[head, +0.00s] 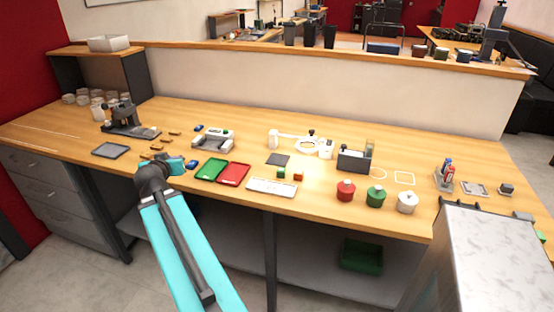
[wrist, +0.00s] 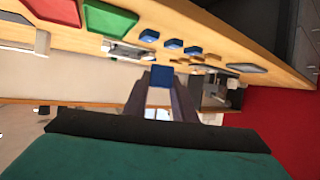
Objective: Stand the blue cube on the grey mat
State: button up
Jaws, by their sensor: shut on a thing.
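My gripper (wrist: 161,88) is shut on a blue cube (wrist: 161,76), which shows between the fingertips in the wrist view. In the head view my gripper (head: 178,163) is over the front left part of the bench, left of the green tray; I cannot clearly make out the held cube there. A flat dark grey square (head: 277,159), which looks like the grey mat, lies near the middle of the bench, well to the right of my gripper. It is bare.
A green tray (head: 211,169) and a red tray (head: 234,174) lie between my gripper and the dark square. A grey tray (head: 111,150) lies left.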

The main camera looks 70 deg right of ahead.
jog(key=s+d+m+g, duration=0.1)
jog(key=s+d, duration=0.3)
jog(key=s, duration=0.2)
jog(key=s+d+f+m+g+h, duration=0.1)
jog(key=s+d+m+g, duration=0.1)
jog(key=s+d, duration=0.2)
jog(key=s+d+f+m+g, duration=0.1)
jog(key=s+d, duration=0.3)
jog(key=s, duration=0.4)
jog(key=shift+s+d+m+g+h+b, duration=0.15)
jog(key=shift+d+m+g+h+b, duration=0.2)
jog(key=shift+m+g, duration=0.2)
jog(key=s+d+m+g, duration=0.1)
jog(key=s+d+g, duration=0.1)
jog(key=s, duration=0.5)
jog(key=s+d+m+g, duration=0.2)
jog(key=s, duration=0.5)
jog(key=s+d+f+m+g+y, duration=0.1)
jog(key=s+d+g, duration=0.1)
jog(key=s, duration=0.5)
jog(key=shift+s+d+m, duration=0.15)
jog(key=shift+s+m, duration=0.1)
jog(key=shift+m, duration=0.1)
jog(key=shift+w, duration=0.15)
